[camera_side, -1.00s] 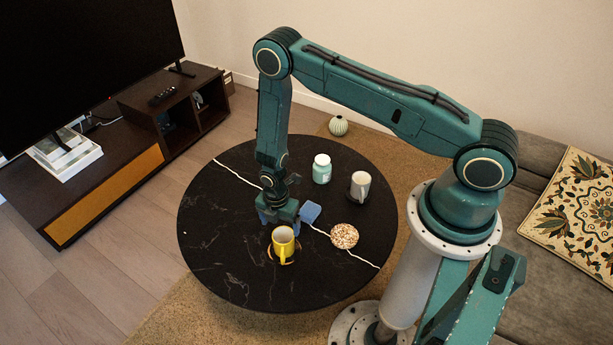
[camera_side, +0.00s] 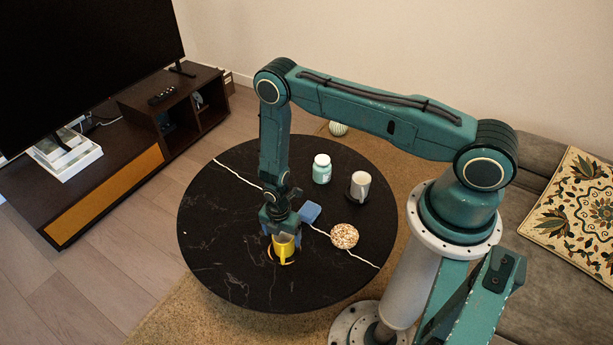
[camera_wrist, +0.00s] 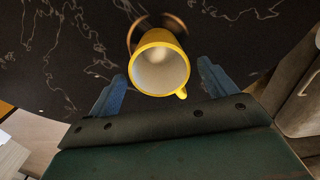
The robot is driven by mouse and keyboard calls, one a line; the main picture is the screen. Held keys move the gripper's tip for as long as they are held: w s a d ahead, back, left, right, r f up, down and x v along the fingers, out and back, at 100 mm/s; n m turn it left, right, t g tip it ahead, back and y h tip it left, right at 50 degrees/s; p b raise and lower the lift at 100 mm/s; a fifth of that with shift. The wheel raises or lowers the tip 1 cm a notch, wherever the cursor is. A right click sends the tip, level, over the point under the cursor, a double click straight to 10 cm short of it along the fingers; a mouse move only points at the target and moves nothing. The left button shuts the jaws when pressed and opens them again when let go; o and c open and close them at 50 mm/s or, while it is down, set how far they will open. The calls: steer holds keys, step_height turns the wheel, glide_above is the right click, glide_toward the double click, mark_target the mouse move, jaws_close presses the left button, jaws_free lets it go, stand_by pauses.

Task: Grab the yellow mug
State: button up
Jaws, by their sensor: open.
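The yellow mug (camera_side: 284,249) stands upright on a round coaster (camera_side: 271,256) on the black round table, toward its front. In the wrist view the mug (camera_wrist: 160,64) shows its white inside, with its handle at the lower right. The coaster (camera_wrist: 150,22) shows partly behind it. My gripper (camera_side: 283,238) is right at the mug in the side view and hides its upper part. In the wrist view my gripper (camera_wrist: 161,78) is open, with one blue finger on each side of the mug and a visible gap to each finger.
A blue item (camera_side: 310,212) lies close beside my gripper. A speckled round coaster (camera_side: 344,236), a white mug (camera_side: 360,184) and a mint jar (camera_side: 321,168) stand further right and back. The left part of the black table (camera_side: 213,230) is clear.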

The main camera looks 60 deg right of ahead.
steer(key=shift+f, duration=1.4)
steer(key=c, duration=1.2)
steer(key=shift+r, duration=0.25)
step_height(320, 180, up, 20)
steer(key=shift+f, duration=0.25)
